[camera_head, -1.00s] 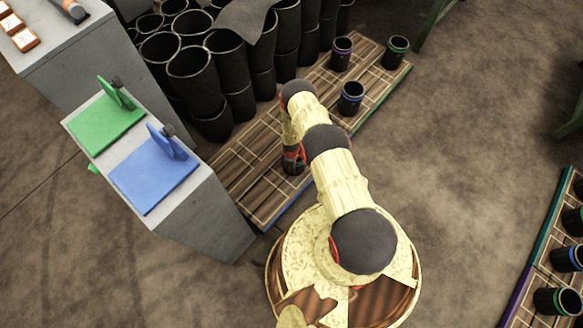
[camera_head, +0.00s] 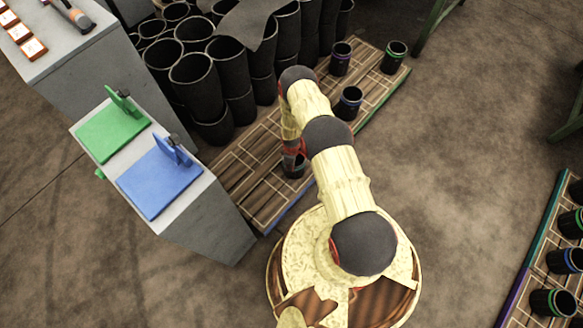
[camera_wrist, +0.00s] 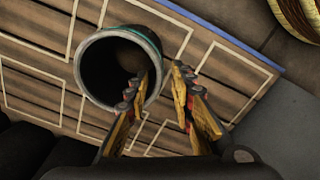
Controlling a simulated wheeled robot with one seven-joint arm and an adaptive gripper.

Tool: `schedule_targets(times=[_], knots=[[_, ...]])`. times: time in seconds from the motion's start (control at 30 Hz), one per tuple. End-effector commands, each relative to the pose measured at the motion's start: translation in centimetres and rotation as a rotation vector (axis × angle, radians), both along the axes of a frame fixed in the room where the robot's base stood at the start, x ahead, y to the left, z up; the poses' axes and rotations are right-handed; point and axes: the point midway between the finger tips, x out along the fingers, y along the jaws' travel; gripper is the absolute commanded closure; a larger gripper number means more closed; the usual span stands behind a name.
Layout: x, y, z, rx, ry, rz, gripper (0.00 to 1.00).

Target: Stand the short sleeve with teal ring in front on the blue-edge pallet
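A short black sleeve with a teal ring near its rim (camera_wrist: 148,34) stands on the blue-edge pallet (camera_wrist: 30,88) in the wrist view, its open mouth facing the camera. In the head view the sleeve (camera_head: 294,168) is partly hidden under my gripper (camera_head: 292,149), and the pallet (camera_head: 265,200) shows its blue edge nearest my base. In the wrist view my gripper (camera_wrist: 165,75) has a visible gap between its fingers. One finger overlaps the sleeve's mouth and the other is outside its wall; contact is not clear.
Tall black sleeves (camera_head: 200,85) crowd the back left of the pallet. Short sleeves with purple (camera_head: 341,58), green (camera_head: 395,57) and blue (camera_head: 349,102) rings stand on the green-edged part. A grey block with blue (camera_head: 158,183) and green plates is left. Another pallet (camera_head: 530,255) is right.

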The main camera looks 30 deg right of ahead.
Motion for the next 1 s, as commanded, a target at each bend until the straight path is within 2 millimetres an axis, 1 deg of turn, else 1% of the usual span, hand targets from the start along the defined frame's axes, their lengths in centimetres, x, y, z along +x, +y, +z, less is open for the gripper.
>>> schedule_targets(times=[0.03, 0.1, 0.33, 0.37, 0.47, 0.57, 0.6, 0.67, 0.7, 0.77, 0.8, 0.83, 0.87, 0.9, 0.97, 1.0], knots=[[0.0, 0.0, 1.3, 0.000, 0.000, 0.000, 0.76], [0.0, 0.0, 2.3, 0.000, 0.000, 0.001, 0.76], [0.2, 0.0, 4.2, -0.001, -0.002, -0.001, 0.76], [0.4, 0.0, 4.6, -0.001, -0.004, -0.003, 0.76], [2.2, -0.2, 7.2, -0.006, -0.019, -0.019, 0.76], [4.8, -0.3, 11.9, -0.012, -0.041, -0.051, 0.76], [5.9, -0.3, 14.2, -0.015, -0.050, -0.067, 0.76], [7.4, -0.2, 17.8, -0.019, -0.065, -0.092, 0.76], [8.2, -0.2, 20.2, -0.020, -0.073, -0.108, 0.76], [9.3, 0.0, 23.8, -0.023, -0.089, -0.134, 0.76], [9.9, 0.1, 26.2, -0.023, -0.098, -0.151, 0.76], [10.3, 0.3, 28.0, -0.023, -0.106, -0.164, 0.76], [10.6, 0.4, 29.8, -0.024, -0.113, -0.177, 0.76], [10.9, 0.6, 32.2, -0.024, -0.123, -0.193, 0.76], [11.3, 1.0, 35.7, -0.023, -0.138, -0.218, 0.76], [11.4, 1.3, 38.0, -0.022, -0.148, -0.236, 0.76]])
